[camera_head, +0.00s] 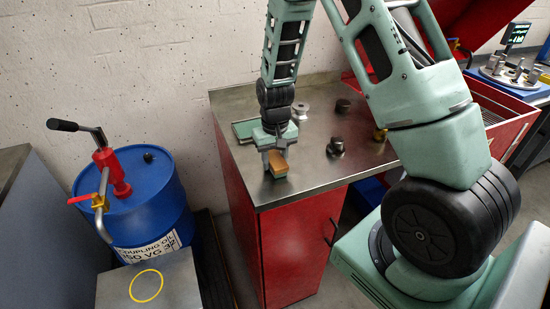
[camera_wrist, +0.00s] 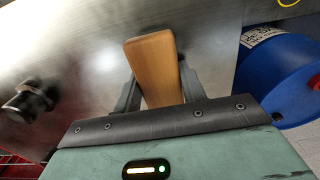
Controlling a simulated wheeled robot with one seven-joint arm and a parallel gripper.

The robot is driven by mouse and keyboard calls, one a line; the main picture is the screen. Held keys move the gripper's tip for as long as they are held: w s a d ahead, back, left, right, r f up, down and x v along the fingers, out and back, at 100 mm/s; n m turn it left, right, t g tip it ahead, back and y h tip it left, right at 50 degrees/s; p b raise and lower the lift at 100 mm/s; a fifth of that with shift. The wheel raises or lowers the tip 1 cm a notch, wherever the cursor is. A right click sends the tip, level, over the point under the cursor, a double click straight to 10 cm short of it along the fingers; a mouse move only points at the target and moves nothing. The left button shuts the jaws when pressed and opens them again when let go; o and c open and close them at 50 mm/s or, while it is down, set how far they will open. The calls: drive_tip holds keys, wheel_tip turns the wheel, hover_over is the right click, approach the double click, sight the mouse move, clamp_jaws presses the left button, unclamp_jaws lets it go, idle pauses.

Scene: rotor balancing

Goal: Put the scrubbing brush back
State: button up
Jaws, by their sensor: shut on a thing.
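The scrubbing brush (camera_head: 279,161) has a brown wooden top, and its lower part is partly hidden. It is close above or on the front left part of the steel bench top; I cannot tell whether it touches. My gripper (camera_head: 272,156) is shut on it, with the arm reaching down from above. In the wrist view the brush's wooden block (camera_wrist: 152,66) stands between the two dark fingers of my gripper (camera_wrist: 157,85).
The steel bench top (camera_head: 310,172) on a red cabinet holds dark metal parts (camera_head: 336,147) and a light spool-like part (camera_head: 300,111). A blue oil drum (camera_head: 150,200) with a red pump stands left. A red drawer cabinet (camera_head: 505,130) stands right.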

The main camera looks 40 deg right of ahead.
sight(275, 158)
drive_tip(key=shift+f, duration=0.2)
drive_tip(key=o, duration=1)
drive_tip(key=shift+r, duration=0.1)
wheel_tip(275, 158, up, 12)
drive_tip(key=b, duration=0.2)
drive_tip(key=s+a+r+n, duration=0.15)
drive_tip(key=s+a, duration=0.25)
drive_tip(key=a, duration=0.4)
drive_tip(key=s+a+r+n, duration=0.1)
drive_tip(key=s+a+n, duration=0.2)
drive_tip(key=a, duration=0.4)
drive_tip(key=s+a+n, duration=0.3)
drive_tip(key=s+a, duration=0.1)
drive_tip(key=s, duration=0.4)
drive_tip(key=s+a+r+n, duration=0.1)
drive_tip(key=s+a+n, duration=0.2)
drive_tip(key=s, duration=0.6)
drive_tip(key=shift+a+y, duration=0.3)
drive_tip(key=shift+a, duration=0.95)
